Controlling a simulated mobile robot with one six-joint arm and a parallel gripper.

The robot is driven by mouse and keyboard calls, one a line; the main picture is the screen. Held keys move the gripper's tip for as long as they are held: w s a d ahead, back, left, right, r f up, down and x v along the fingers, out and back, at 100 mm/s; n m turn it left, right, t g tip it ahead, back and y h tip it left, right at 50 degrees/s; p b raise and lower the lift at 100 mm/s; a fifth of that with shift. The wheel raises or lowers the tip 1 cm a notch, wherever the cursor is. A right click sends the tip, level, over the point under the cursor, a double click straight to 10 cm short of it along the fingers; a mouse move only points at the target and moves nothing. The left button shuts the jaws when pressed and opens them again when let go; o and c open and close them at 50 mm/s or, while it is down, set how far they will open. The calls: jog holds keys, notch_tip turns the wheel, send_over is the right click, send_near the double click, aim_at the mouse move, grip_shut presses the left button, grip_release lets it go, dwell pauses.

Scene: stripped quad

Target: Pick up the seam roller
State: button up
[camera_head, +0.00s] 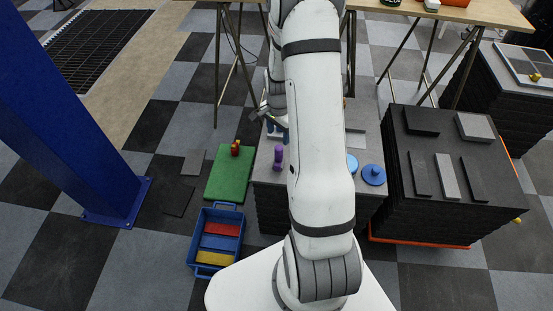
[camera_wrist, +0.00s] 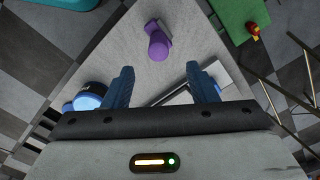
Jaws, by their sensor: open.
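A purple, rounded tool (camera_head: 278,158) lies on the grey stack top, left of my arm; it also shows in the wrist view (camera_wrist: 157,42), ahead of my fingers. A small red-and-orange object (camera_head: 235,148) is on the green mat, at the upper right of the wrist view (camera_wrist: 253,30). I cannot tell for sure which is the seam roller; the purple tool looks the likelier. My gripper (camera_wrist: 163,84) is open, with blue fingers apart and nothing gripped. It points down over the stack top, short of the purple tool. In the head view my arm hides most of it.
A blue-topped round can (camera_wrist: 88,100) and a flat metal-bladed tool (camera_wrist: 218,74) lie by my fingers. A blue disc (camera_head: 373,175) lies right of my arm. The green mat (camera_head: 222,187), a blue crate (camera_head: 216,215) and a dark tile stack (camera_head: 420,190) flank the grey stack.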

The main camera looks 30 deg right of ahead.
aim_at(279, 147)
notch_tip(279, 147, down, 9)
jog(key=shift+d+r, duration=0.1)
jog(key=shift+r, duration=0.1)
dwell(0.3)
jog(key=shift+c, duration=0.4)
jog(key=c, duration=1)
